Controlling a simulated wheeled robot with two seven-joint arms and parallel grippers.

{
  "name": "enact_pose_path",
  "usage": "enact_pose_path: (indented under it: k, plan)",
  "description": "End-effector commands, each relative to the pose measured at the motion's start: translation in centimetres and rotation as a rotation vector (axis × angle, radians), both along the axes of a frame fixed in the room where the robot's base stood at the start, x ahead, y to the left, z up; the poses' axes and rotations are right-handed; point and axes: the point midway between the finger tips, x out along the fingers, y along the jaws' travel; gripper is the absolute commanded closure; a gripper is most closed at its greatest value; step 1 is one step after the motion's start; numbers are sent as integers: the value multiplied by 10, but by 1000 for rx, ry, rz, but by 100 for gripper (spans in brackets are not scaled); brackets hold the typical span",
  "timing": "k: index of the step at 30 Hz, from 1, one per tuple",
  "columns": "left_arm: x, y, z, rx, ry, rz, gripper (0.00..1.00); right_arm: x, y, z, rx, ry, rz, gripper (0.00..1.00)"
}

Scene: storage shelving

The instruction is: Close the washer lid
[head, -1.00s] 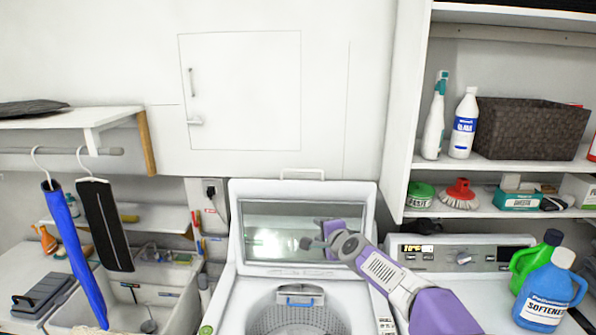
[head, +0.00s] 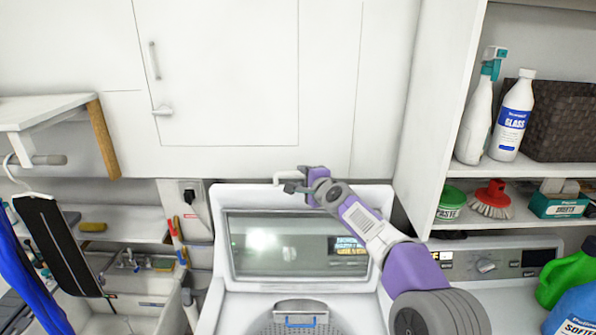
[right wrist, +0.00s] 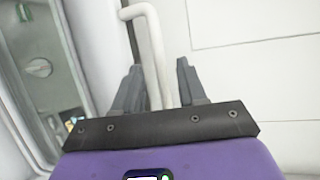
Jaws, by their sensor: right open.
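The washer lid (head: 303,273) stands open and upright behind the tub of the white washer (head: 240,312), with a glass window in its middle. A thin white bar handle (head: 283,176) sits on its top edge. My right gripper (head: 296,184) is at this edge, beside the handle, which it partly hides. In the right wrist view, the open fingers of my right gripper (right wrist: 159,75) point at the handle (right wrist: 152,45), and the bar runs down between them. I cannot tell whether a finger touches it. My left gripper is not in view.
A white cabinet (head: 225,75) fills the wall behind the lid. At right, shelves hold a spray bottle (head: 477,120), a glass cleaner bottle (head: 513,115) and a basket (head: 560,120). Softener (head: 575,312) stands below them. Hangers and a sink (head: 140,285) are at left.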

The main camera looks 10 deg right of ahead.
Motion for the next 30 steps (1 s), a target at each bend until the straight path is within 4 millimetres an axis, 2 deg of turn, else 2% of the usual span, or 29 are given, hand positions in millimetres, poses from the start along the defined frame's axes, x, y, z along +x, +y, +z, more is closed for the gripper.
enact_pose_path:
  k: [3, 9, 22, 30]
  plan:
    - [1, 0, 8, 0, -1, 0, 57, 17, 4, -3, -2, 3, 1, 59]
    - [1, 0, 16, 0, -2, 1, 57, 35, 7, -7, -1, 2, 0, 59]
    - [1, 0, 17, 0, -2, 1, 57, 41, 8, -9, 0, 1, -1, 59]
    - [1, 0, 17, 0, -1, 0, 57, 41, 9, -9, 0, 0, 0, 100]
